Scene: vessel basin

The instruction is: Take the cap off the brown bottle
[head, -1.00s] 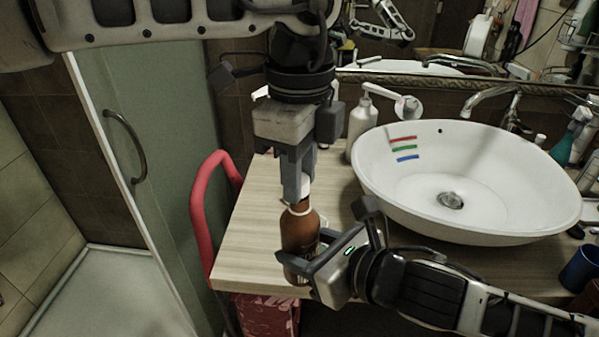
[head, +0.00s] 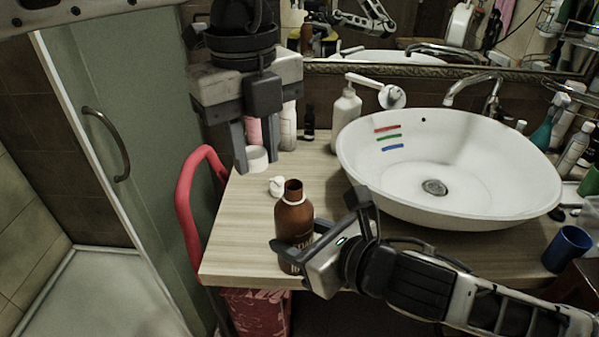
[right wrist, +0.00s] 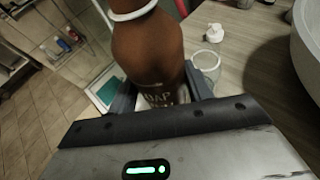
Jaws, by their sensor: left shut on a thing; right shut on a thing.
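The brown bottle (head: 292,222) stands upright near the counter's front edge, with its neck open and bare at the top and a pale ring at its shoulder. My right gripper (head: 292,256) is shut around its lower body; the bottle also fills the middle of the right wrist view (right wrist: 148,50). My left gripper (head: 259,160) is up and to the left of the bottle, apart from it. Its fingers are closed on the white cap (head: 257,159), which sits between the fingertips, clear of the bottle's neck.
A small white pump-like piece (head: 277,187) is on the counter behind the bottle. A clear glass (right wrist: 207,63) stands beside the bottle. The white basin (head: 450,205) and a white pump bottle (head: 346,112) are to the right. A red rail (head: 186,200) borders the counter's left end.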

